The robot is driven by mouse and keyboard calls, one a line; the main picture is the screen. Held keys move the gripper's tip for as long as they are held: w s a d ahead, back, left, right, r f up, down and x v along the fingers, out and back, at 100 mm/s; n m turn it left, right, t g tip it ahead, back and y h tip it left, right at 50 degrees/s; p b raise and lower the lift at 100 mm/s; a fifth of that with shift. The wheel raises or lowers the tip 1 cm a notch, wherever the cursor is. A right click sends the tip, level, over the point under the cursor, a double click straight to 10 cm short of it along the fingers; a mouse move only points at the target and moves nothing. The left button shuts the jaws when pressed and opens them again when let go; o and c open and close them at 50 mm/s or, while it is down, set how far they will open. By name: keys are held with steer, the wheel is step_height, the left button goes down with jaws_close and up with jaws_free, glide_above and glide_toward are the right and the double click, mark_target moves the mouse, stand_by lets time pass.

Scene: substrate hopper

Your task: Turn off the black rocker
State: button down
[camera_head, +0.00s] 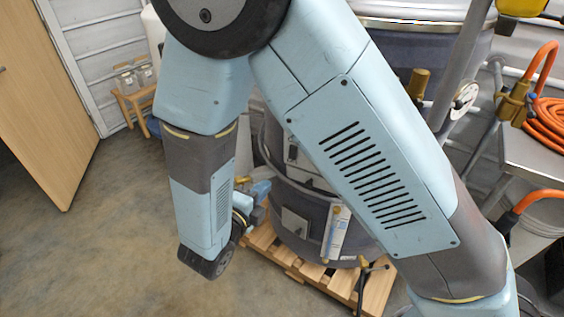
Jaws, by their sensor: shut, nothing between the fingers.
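The large grey drum-shaped hopper (407,58) stands behind my arm, which hides much of it. Its lower body shows between my two arm links, with a small grey plate (295,222) and a white-and-blue label or tube (336,231) on its side. I cannot make out the black rocker; the part of the hopper behind my arm is hidden. My forearm hangs down at the left of the hopper, and its wrist end turns in towards the hopper's side. I cannot make out my gripper's fingers.
The hopper stands on a wooden pallet (262,246). A metal table (540,152) with a coiled orange hose (555,122) is at the right. A wooden stool (131,103) with jars and a wooden door (45,105) are at the left. The floor at lower left is clear.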

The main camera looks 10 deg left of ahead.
mark_target(292, 157)
steer(key=x, duration=1.4)
steer(key=shift+d, duration=0.15)
steer(key=f+v, duration=0.3)
steer(key=v, duration=1)
steer(key=shift+s+a, duration=0.25)
steer(key=shift+s, duration=0.1)
steer(key=shift+f, duration=0.1)
steer(key=shift+s, duration=0.1)
